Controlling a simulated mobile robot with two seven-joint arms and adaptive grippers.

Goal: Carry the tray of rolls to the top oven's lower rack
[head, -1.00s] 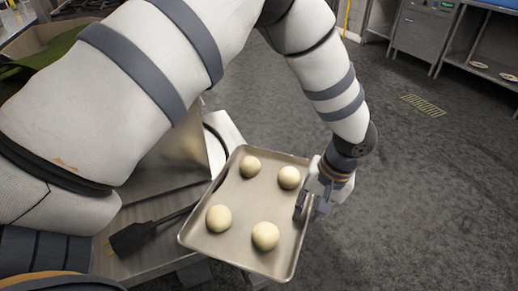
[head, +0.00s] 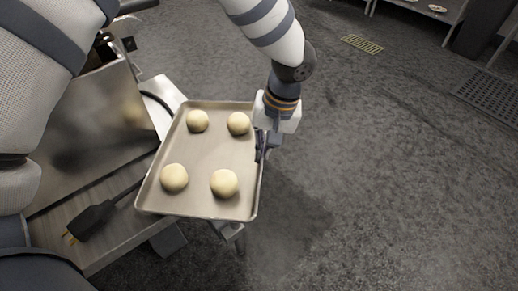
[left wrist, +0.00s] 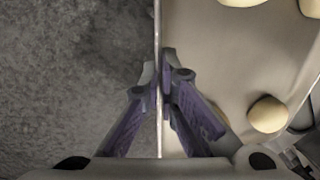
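The tray (head: 205,155) is a shallow metal sheet pan with several pale round rolls (head: 224,183) on it. It looks roughly level, with its right part over the floor and its left part by the steel counter. My left gripper (head: 262,148) is at the tray's right rim in the head view. In the left wrist view, the fingers (left wrist: 160,85) close on the rim from both sides, and part of the tray (left wrist: 225,60) with some rolls (left wrist: 267,114) shows to the right. My right gripper is not in view. No oven or rack is seen.
Dark floor (head: 400,190) is open to the right, with a yellow grate (head: 362,44) and a dark floor grille (head: 490,97).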

